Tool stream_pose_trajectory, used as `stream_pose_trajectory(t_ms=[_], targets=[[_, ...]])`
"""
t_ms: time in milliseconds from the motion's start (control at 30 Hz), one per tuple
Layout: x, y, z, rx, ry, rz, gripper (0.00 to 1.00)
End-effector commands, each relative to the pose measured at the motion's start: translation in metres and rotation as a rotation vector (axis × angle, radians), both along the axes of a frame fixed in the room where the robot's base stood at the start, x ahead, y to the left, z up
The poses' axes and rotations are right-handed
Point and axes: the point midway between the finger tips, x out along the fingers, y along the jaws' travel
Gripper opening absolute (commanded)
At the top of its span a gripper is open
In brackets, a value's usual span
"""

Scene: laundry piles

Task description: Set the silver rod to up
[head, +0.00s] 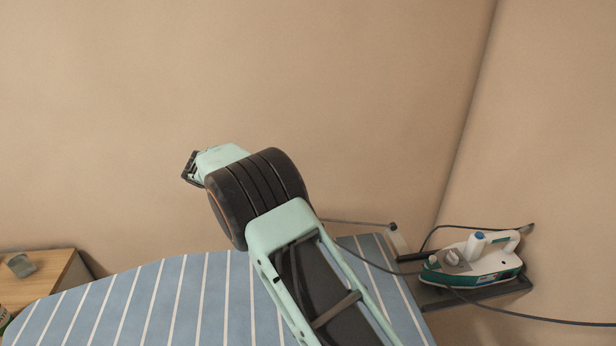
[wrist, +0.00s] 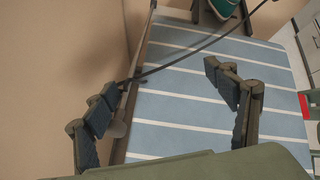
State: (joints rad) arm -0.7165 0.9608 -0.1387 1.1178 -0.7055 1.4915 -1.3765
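The thin silver rod (head: 358,223) lies low and nearly level along the wall-side edge of the blue striped ironing board (head: 150,300). Its right end meets a small bracket near the iron; its left part is hidden behind my arm. In the wrist view the rod (wrist: 137,62) runs down the board's left edge, beside the wall, and passes behind my left finger.
An iron (head: 475,260) rests on a stand at the board's right end. A dark cord (wrist: 190,55) crosses the board and meets the rod in view. A wooden cabinet (head: 70,268) stands at the left. The beige wall is close behind the rod.

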Motion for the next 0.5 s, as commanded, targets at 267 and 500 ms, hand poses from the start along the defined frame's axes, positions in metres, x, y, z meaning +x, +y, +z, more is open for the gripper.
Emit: stream_pose_trajectory(t_ms=[267,500], targets=[[-0.01,0.041,0.072,-0.405,-0.292,0.232,0.33],[-0.013,0.067,0.115,-0.531,-0.438,0.328,0.33]])
